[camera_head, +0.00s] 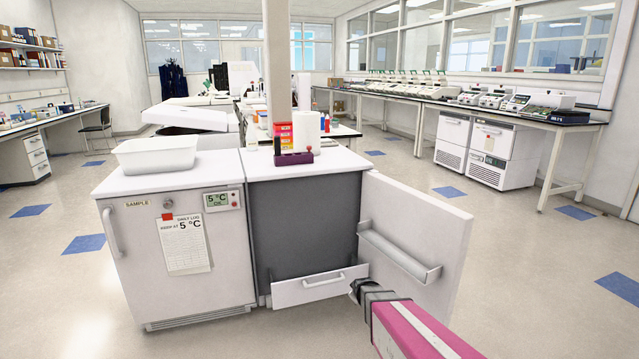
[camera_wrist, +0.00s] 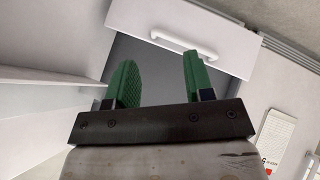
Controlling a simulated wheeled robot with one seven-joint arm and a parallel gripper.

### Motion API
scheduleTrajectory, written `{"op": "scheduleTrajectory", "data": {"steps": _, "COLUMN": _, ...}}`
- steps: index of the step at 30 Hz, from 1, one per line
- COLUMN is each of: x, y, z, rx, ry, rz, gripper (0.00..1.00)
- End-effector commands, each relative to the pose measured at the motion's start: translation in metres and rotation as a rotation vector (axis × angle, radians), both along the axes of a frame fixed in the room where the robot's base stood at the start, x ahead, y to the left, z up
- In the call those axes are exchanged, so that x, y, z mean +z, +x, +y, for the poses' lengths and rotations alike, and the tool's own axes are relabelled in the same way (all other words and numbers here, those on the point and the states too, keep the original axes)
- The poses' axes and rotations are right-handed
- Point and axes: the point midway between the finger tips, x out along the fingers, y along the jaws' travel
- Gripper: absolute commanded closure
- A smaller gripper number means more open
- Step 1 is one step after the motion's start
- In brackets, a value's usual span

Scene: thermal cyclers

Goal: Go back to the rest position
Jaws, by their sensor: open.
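My gripper (camera_wrist: 158,80) is open in the wrist view, with two green fingers apart and nothing between them. Beyond the fingers is a white drawer front (camera_wrist: 185,30) with a pale bar handle (camera_wrist: 183,45). In the head view my pink and grey arm comes in from the lower right, and its dark end is beside the low drawer (camera_head: 308,289) of the grey-fronted cabinet (camera_head: 303,222). The cabinet's white door (camera_head: 425,225), with a shelf bin (camera_head: 398,252) on its inner face, stands wide open to the right. The fingertips are not clear in the head view.
A white fridge (camera_head: 155,265) marked 5 °C stands left of the cabinet, with a white tub (camera_head: 155,154) on top. A purple rack (camera_head: 293,158) sits on the cabinet top. The open door stands close to my arm. Floor is clear at the right.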

Motion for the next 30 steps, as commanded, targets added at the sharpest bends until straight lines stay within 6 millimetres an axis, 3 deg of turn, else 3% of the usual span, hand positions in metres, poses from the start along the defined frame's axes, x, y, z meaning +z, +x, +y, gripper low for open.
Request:
{"op": "scheduleTrajectory", "data": {"steps": 1, "x": 0.019, "y": -0.028, "z": -0.006, "rx": -0.059, "ry": 0.037, "rz": 0.067, "gripper": 0.52}}
{"op": "scheduleTrajectory", "data": {"steps": 9, "x": 0.081, "y": -0.149, "z": -0.024, "rx": -0.406, "ry": 0.206, "rz": 0.448, "gripper": 0.52}}
{"op": "scheduleTrajectory", "data": {"steps": 15, "x": 0.115, "y": -0.216, "z": -0.028, "rx": -0.600, "ry": 0.258, "rz": 0.640, "gripper": 0.52}}
{"op": "scheduleTrajectory", "data": {"steps": 20, "x": 0.125, "y": -0.235, "z": -0.029, "rx": -0.661, "ry": 0.267, "rz": 0.700, "gripper": 0.52}}
{"op": "scheduleTrajectory", "data": {"steps": 30, "x": 0.125, "y": -0.235, "z": -0.029, "rx": -0.666, "ry": 0.268, "rz": 0.707, "gripper": 0.52}}
